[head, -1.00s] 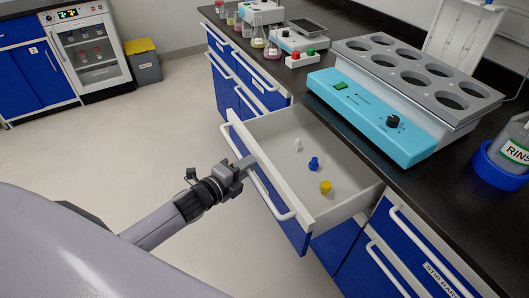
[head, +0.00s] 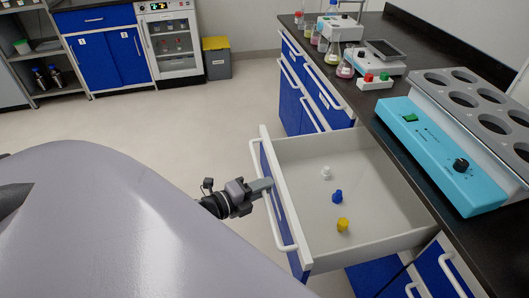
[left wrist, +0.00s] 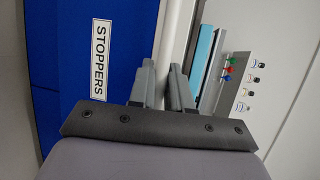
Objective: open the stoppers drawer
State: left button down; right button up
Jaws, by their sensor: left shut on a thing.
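The stoppers drawer (head: 385,205) stands open, pulled out from the blue cabinet under the black bench. A white stopper (head: 326,173), a blue stopper (head: 337,197) and a yellow stopper (head: 343,225) stand on its pale floor. My left gripper (head: 263,187) is shut on the drawer's white bar handle (head: 283,236) at the front. In the left wrist view, the handle (left wrist: 178,30) runs between the two fingers (left wrist: 160,88), beside the blue front with its STOPPERS label (left wrist: 99,62). My right gripper is not in view.
Flasks (head: 345,68) and small instruments stand farther back. A grey bin with a yellow lid (head: 216,60) is across the room. The floor left of the drawer is clear.

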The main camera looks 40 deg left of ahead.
pick_arm(q)
jog(key=c, duration=1.1)
grip_release()
jog(key=shift+c, duration=0.2)
jog(key=shift+s, duration=0.1)
jog(key=v, duration=0.7)
